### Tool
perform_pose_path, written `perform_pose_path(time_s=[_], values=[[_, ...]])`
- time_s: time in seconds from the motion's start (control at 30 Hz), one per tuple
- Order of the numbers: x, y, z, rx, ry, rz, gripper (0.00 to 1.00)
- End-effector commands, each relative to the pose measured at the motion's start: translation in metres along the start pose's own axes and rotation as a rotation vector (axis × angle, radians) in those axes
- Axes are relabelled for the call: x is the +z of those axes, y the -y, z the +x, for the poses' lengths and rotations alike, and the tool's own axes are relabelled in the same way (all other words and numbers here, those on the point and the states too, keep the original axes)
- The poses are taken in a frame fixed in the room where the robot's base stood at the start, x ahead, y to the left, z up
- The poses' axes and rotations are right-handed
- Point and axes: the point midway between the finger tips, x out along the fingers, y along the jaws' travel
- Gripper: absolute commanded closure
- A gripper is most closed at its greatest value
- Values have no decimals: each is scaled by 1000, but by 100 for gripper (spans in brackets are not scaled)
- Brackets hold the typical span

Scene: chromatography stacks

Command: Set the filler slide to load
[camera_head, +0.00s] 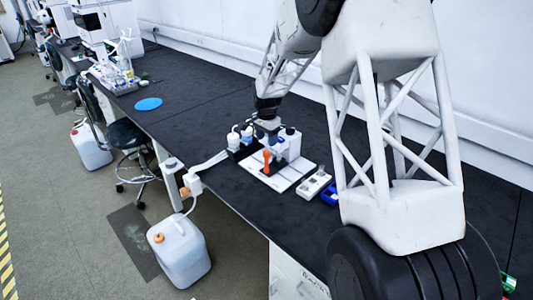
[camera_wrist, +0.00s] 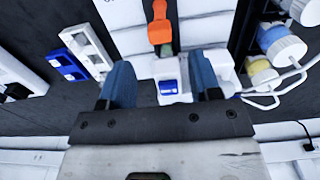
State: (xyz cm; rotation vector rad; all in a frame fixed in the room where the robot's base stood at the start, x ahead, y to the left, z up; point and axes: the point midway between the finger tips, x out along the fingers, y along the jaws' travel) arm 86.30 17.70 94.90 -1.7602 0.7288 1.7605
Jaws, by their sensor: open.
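My gripper (camera_wrist: 163,74) is open, with its two blue fingers apart and nothing visibly held between them. In the head view my gripper (camera_head: 268,124) is over the white apparatus on the bench. An orange handle (camera_wrist: 160,32) lies beyond the fingertips in the wrist view, apart from them. It stands on the front of the apparatus in the head view (camera_head: 267,158). A white housing with a blue part (camera_wrist: 168,88) shows between the fingers. I cannot tell for certain which part is the filler slide, nor any load marking.
Bottles with coloured labels (camera_wrist: 283,42) and white tubing stand right of the fingers in the wrist view. A white block with holes (camera_wrist: 87,48) and a blue tray (camera_wrist: 67,64) are on the left. The black bench (camera_head: 215,95) is clear behind the apparatus.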

Motion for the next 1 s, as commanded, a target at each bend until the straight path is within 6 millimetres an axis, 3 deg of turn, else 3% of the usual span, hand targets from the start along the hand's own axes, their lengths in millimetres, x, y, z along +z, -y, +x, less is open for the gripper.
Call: perform_pose_path(time_s=[0.6, 1.0], values=[[0, 0, 64, 0, 0, 0, 43], [0, 0, 72, 0, 0, 0, 43]])
